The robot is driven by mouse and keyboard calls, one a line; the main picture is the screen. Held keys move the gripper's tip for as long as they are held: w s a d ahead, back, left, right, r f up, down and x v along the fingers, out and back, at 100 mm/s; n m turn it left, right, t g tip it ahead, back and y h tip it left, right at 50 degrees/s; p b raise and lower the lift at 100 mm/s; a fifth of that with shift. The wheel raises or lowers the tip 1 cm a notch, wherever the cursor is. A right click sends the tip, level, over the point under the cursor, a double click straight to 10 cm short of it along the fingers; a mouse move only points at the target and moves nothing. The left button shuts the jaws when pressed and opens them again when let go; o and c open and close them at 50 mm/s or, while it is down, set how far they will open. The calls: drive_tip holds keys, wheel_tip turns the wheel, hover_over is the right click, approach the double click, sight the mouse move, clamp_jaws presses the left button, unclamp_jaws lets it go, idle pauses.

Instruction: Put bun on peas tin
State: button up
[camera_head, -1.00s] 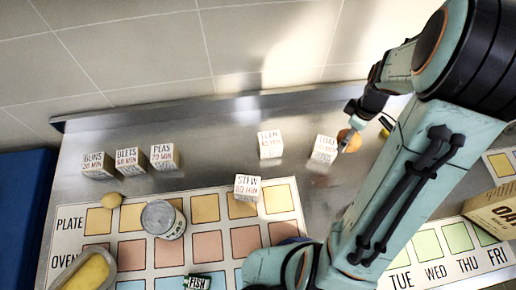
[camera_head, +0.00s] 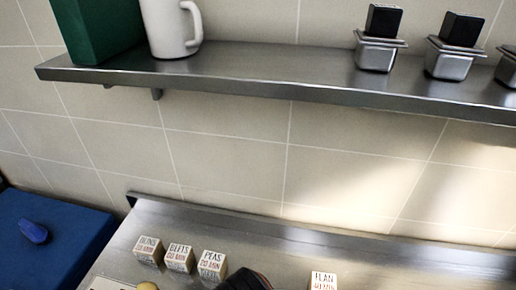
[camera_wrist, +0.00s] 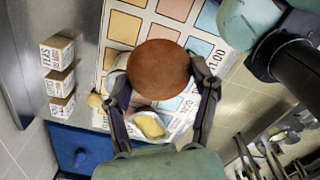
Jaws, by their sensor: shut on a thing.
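The bun (camera_wrist: 158,78) is brown and round and fills the middle of the wrist view. My gripper (camera_wrist: 159,76) is shut on it, one finger at each side, and holds it above the printed board (camera_wrist: 125,26). In the head view a dark part of my arm (camera_head: 245,281) shows at the bottom edge, and the bun is out of sight.
Lettered blocks stand in a row, among them the PEAS block (camera_head: 212,264). A FLAN-like block (camera_head: 323,281) stands to the right. A dish with yellow food (camera_wrist: 149,124) and a small round tan thing (camera_wrist: 96,99) lie near the bun in view. A shelf (camera_head: 290,85) hangs above.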

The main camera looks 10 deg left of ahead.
drive_tip(key=w+a+f, duration=0.1)
drive_tip(key=a+f, duration=0.1)
drive_tip(key=a, duration=0.2)
drive_tip(key=w+a+f+n, duration=0.1)
drive_tip(key=a+f, duration=0.2)
drive_tip(key=a, duration=0.2)
drive_tip(key=w+a+f+n, duration=0.1)
drive_tip(key=a+f, duration=0.2)
drive_tip(key=a, duration=0.2)
drive_tip(key=shift+w+f, duration=0.2)
drive_tip(key=shift+f, duration=0.05)
drive_tip(key=shift+w+a+f, duration=0.1)
drive_tip(key=shift+a+f, duration=0.05)
drive_tip(key=shift+f, duration=0.8)
drive_tip(key=shift+w+a+f, duration=0.1)
drive_tip(key=shift+f, duration=0.8)
drive_tip(key=shift+f, duration=0.15)
drive_tip(key=o, duration=1.1)
